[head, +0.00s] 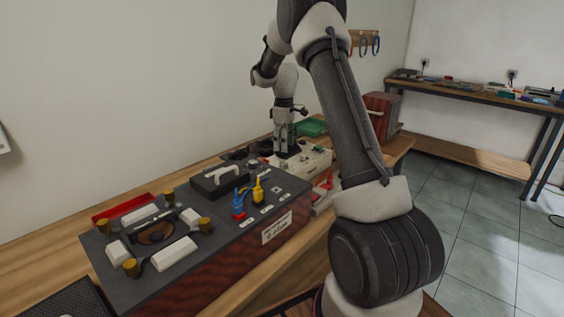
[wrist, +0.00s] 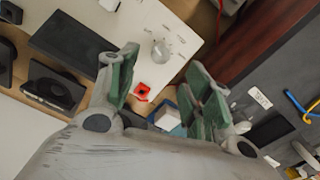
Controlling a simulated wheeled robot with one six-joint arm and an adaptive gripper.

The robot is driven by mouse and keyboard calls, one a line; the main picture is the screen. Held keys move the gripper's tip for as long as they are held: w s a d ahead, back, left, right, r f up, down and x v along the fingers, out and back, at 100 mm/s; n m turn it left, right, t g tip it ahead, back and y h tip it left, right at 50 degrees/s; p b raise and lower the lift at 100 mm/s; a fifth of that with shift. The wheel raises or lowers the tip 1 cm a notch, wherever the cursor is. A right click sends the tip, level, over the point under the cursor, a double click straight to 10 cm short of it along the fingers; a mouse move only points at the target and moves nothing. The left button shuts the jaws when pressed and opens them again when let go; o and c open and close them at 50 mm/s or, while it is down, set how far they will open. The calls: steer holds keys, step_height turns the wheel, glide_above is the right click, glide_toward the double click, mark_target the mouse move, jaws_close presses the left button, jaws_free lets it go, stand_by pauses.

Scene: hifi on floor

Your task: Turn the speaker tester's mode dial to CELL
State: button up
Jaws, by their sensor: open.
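A cream-white device (head: 312,161), probably the speaker tester, stands on the bench behind the dark grey box. In the wrist view its pale top panel (wrist: 185,22) carries a round silvery knob (wrist: 162,48), which may be the mode dial. Its markings, including CELL, are too small to read. A small red part (wrist: 142,91) shows nearer the palm. My gripper (head: 288,152) points down over the left end of the cream device. In the wrist view my gripper (wrist: 163,62) is open, with green pads apart and nothing held; whether it touches the knob is unclear.
A dark grey box with wooden sides (head: 215,240) fills the near bench, bearing a blue plug (head: 238,205) and a yellow plug (head: 258,191). A dark speaker-like block (wrist: 55,88) lies beside the panel. A reddish case (head: 380,112) stands beyond.

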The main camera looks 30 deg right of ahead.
mark_target(284, 163)
steer(key=shift+f+n, duration=0.3)
steer(key=shift+f, duration=0.3)
step_height(284, 163, down, 7)
steer(key=shift+r, duration=0.1)
steer(key=c, duration=1.1)
steer(key=shift+o, duration=0.2)
